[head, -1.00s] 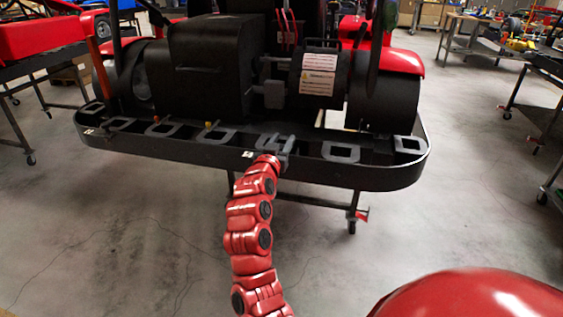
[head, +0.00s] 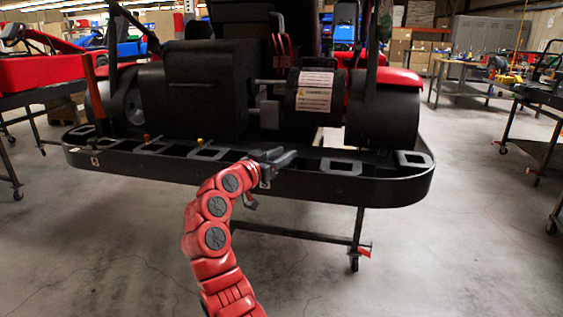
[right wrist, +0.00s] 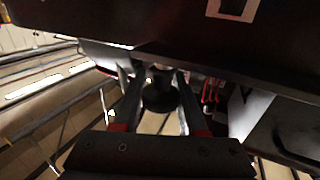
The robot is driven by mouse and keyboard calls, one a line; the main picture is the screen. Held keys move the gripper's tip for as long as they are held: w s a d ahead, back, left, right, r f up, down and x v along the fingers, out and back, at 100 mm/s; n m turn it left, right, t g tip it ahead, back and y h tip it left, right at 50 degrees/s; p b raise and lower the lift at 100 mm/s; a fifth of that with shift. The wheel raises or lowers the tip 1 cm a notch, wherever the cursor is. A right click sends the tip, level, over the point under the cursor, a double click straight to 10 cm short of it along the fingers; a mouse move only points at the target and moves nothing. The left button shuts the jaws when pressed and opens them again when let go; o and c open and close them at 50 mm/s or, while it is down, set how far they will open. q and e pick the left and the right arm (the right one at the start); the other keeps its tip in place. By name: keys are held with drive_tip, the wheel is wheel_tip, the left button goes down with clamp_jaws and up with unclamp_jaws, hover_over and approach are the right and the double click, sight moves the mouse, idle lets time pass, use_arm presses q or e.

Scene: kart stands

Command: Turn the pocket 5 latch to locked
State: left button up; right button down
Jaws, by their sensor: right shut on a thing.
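My right gripper (head: 270,170) is at the front edge of the black rail, at the fifth pocket from the left in the head view. In the right wrist view, its two fingers (right wrist: 158,100) stand on either side of a dark round knob (right wrist: 160,92), and the gripper is shut on it. The knob appears to be the pocket 5 latch; its locked or unlocked position cannot be read. The gripper hides the latch in the head view. My left gripper is not in view.
The black rail (head: 390,188) runs across the front of the kart stand, with several grey-framed pockets along its top. The floor (head: 470,220) at right is clear.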

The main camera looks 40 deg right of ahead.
drive_tip(key=shift+f, duration=0.15)
drive_tip(key=shift+c, duration=2.3)
unclamp_jaws()
drive_tip(key=p+v, duration=0.2)
drive_tip(key=v, duration=1.5)
drive_tip(key=shift+a+p, duration=0.2)
drive_tip(key=shift+p, duration=0.2)
drive_tip(key=shift+w, duration=0.15)
